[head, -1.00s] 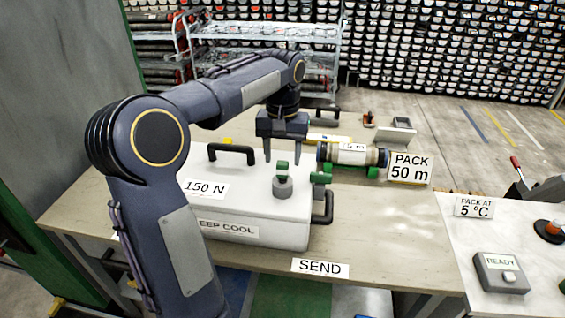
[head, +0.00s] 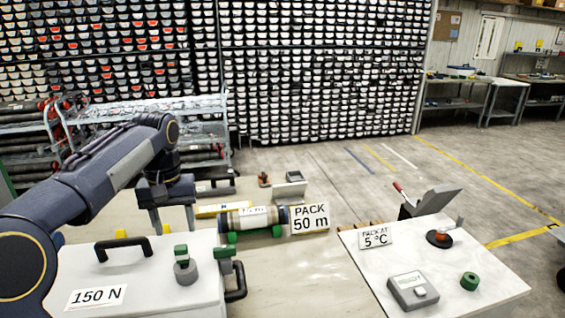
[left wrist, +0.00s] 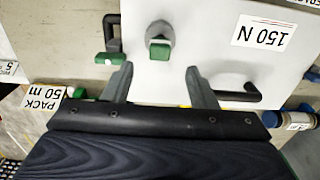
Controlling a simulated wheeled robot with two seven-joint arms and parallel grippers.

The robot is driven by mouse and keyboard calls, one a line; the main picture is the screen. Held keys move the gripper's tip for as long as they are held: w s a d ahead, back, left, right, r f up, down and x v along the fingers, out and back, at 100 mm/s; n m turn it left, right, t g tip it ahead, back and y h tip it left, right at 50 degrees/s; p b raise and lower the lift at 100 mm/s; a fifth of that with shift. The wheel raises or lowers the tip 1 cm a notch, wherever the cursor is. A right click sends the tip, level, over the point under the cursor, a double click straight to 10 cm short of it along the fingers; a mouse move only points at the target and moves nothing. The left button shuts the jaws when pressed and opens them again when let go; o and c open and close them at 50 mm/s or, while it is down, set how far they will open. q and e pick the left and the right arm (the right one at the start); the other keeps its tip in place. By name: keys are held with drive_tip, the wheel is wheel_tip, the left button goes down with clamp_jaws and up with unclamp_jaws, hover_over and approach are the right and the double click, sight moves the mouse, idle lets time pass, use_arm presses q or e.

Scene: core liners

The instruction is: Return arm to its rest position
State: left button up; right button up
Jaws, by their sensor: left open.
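My left gripper (head: 172,222) is open and empty. It hangs near the back edge of the white cool box (head: 140,285), behind the green-topped knob (head: 182,264) on its lid. In the left wrist view my fingers (left wrist: 156,78) point towards the lid, with the knob (left wrist: 159,42) just beyond the fingertips and nothing between them. The lid bears a "150 N" label (head: 96,297) and a black handle (head: 123,247). My right gripper is not in view.
A core liner (head: 254,217) lies on green supports beside a "PACK 50 m" sign (head: 309,218).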

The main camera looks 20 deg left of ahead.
use_arm(q)
drive_tip(key=s+d+f+m+t+h, duration=0.2)
drive_tip(key=s+d+f, duration=0.3)
drive_tip(key=s+d, duration=0.3)
drive_tip(key=s+d+f+m+t+h, duration=0.1)
drive_tip(key=s+d+f, duration=0.5)
drive_tip(key=s, duration=0.7)
drive_tip(key=d+m+t, duration=0.1)
drive_tip(key=d+t, duration=0.1)
drive_tip(key=shift+d+t+h, duration=0.3)
drive_tip(key=shift+d+h, duration=0.05)
drive_tip(key=shift+h, duration=0.05)
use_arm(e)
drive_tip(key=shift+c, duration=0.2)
